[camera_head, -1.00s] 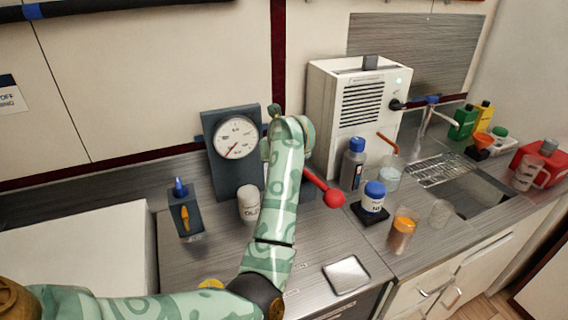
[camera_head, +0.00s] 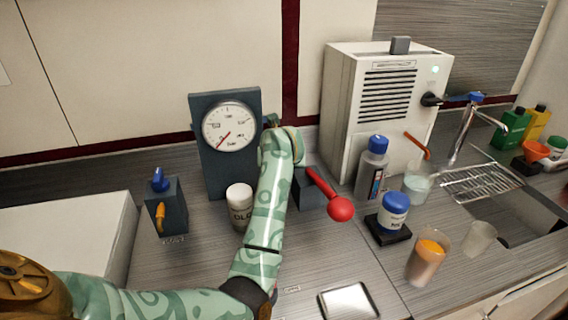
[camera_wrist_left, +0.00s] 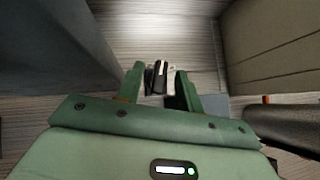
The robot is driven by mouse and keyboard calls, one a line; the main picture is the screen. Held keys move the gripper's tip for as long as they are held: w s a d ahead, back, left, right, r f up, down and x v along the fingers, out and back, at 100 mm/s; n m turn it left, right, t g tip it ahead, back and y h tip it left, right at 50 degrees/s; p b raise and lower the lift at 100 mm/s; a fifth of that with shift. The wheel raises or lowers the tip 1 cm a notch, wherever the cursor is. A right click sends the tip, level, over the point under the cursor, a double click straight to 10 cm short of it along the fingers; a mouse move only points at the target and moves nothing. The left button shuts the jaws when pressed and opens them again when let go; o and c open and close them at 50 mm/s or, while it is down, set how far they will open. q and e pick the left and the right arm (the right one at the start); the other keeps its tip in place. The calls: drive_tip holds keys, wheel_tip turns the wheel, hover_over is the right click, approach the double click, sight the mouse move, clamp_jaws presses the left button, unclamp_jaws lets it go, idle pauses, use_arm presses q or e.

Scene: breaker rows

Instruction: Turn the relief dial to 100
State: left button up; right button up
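My left arm reaches up from the lower left in the head view, with its gripper end (camera_head: 280,135) at the right side of the dark gauge panel (camera_head: 218,178). In the left wrist view my left gripper (camera_wrist_left: 159,72) has its two green fingers apart. A small black knob with a white mark (camera_wrist_left: 158,77), apparently the relief dial, shows between the fingers. I cannot tell whether they touch it. The dial is hidden in the head view. The round white gauge (camera_head: 230,127) has its red needle pointing lower left. My right gripper is not in view.
A red-knobbed lever (camera_head: 340,207) stands just right of my forearm. A white canister (camera_head: 239,206) stands left of it. A dark block with an orange lever (camera_head: 167,210) is further left. A white machine (camera_head: 350,105) and bottles stand at right.

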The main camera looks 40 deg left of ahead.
use_arm(q)
clamp_jaws()
drive_tip(key=shift+w+d+f+n+g+y+b, duration=0.15)
drive_tip(key=shift+n+g+y+b, duration=0.3)
drive_tip(key=shift+n, duration=0.65)
drive_tip(key=shift+n+g+y, duration=0.35)
drive_tip(key=shift+n, duration=0.05)
unclamp_jaws()
